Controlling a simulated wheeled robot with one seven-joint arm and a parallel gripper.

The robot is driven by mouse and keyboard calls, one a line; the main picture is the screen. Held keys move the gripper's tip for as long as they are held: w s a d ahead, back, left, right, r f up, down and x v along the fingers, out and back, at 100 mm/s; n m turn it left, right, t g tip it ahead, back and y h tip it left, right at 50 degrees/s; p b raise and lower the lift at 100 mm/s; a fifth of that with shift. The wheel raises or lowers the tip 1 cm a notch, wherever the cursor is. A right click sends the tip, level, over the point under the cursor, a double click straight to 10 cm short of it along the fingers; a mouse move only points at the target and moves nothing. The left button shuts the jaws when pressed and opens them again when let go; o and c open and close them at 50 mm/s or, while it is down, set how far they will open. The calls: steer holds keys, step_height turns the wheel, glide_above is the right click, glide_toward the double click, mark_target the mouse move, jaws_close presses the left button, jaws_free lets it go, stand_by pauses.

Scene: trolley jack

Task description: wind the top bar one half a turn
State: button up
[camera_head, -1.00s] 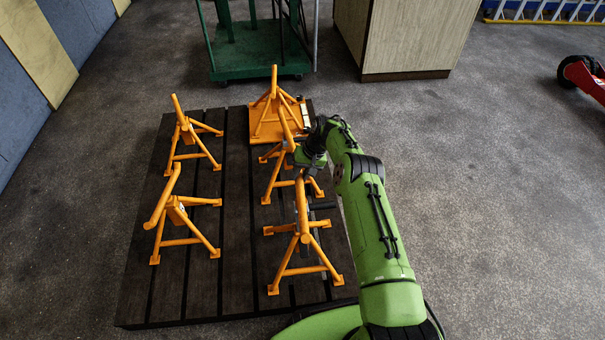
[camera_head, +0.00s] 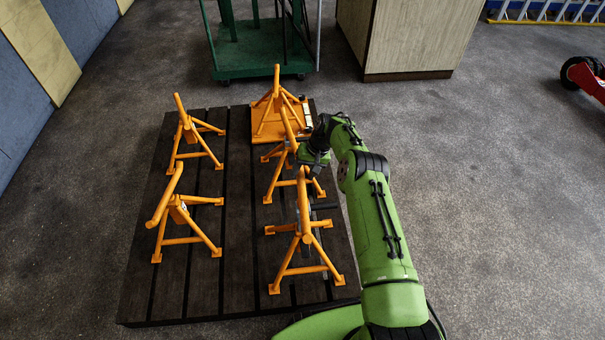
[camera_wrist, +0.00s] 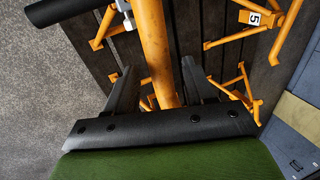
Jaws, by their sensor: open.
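Several orange stands, each an upright bar on splayed legs, stand on the dark slatted platform (camera_head: 235,250). The near right stand (camera_head: 305,225) has an upright bar with grey-black parts beside it. My gripper (camera_head: 313,158) is at the top of this stand in the head view, its fingers largely hidden. In the wrist view my gripper (camera_wrist: 157,68) is open, with an orange bar (camera_wrist: 153,40) running between its two dark fingers. I cannot tell whether the fingers touch the bar. A black round grip (camera_wrist: 60,9) shows at the upper left. Which bar is the top one is unclear.
A stand labelled 5 (camera_wrist: 254,18) shows in the wrist view. Two orange stands (camera_head: 178,210) (camera_head: 190,135) are on the left, others (camera_head: 275,110) behind. A green trolley (camera_head: 255,60) and wooden cabinet (camera_head: 410,40) stand beyond.

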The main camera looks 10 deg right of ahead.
steer(key=p+v, duration=0.3)
steer(key=v, duration=1.1)
steer(key=shift+r+p, duration=0.2)
steer(key=shift+p, duration=0.2)
steer(key=shift+f, duration=0.1)
